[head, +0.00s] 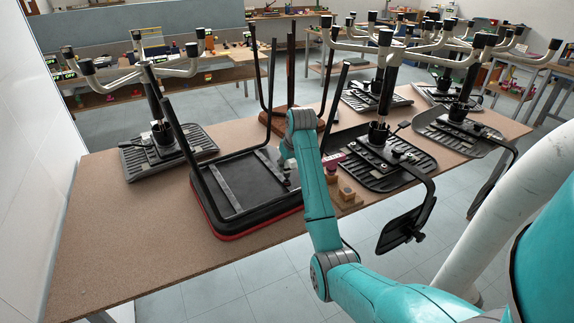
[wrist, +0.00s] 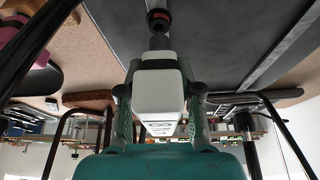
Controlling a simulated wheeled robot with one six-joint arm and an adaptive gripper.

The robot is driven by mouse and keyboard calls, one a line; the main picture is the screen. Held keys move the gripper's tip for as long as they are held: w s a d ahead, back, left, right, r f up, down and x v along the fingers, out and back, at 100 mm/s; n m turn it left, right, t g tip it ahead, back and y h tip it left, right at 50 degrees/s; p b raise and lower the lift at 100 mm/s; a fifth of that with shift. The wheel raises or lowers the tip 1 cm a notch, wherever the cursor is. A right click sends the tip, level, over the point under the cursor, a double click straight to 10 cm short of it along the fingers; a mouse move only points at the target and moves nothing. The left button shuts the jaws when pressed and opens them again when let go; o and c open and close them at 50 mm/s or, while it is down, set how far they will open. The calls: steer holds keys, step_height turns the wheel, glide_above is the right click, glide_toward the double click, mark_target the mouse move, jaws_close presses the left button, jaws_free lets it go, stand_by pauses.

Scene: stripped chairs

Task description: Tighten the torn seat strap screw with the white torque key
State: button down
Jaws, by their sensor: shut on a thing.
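My gripper (wrist: 158,98) is shut on the white torque key (wrist: 158,82), one finger on each side of its body. The key's dark shaft points at a small dark screw head with a reddish ring (wrist: 158,16) on the black seat underside. The shaft end is at the ring; I cannot tell whether it is seated. In the head view the upturned chair seat (head: 238,172), black with a red edge, lies on the table with two grey straps (head: 225,187) across it.
The brown table (head: 120,230) also carries other upturned chairs, a black one (head: 165,155) at left and several at right. A wooden block (head: 347,198) and a pink object (head: 333,160) stand right of the seat. Chair legs rise around my arm. The table's front left is clear.

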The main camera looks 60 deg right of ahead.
steer(key=shift+f, duration=1.1)
stand_by(0.8)
steer(key=shift+m+g+h, duration=0.4)
steer(key=shift+m+h, duration=0.1)
steer(key=shift+m, duration=1.1)
steer(key=shift+m+g, duration=0.3)
steer(key=shift+m, duration=0.5)
steer(key=shift+m+g, duration=0.3)
steer(key=shift+m, duration=0.4)
steer(key=shift+h, duration=0.3)
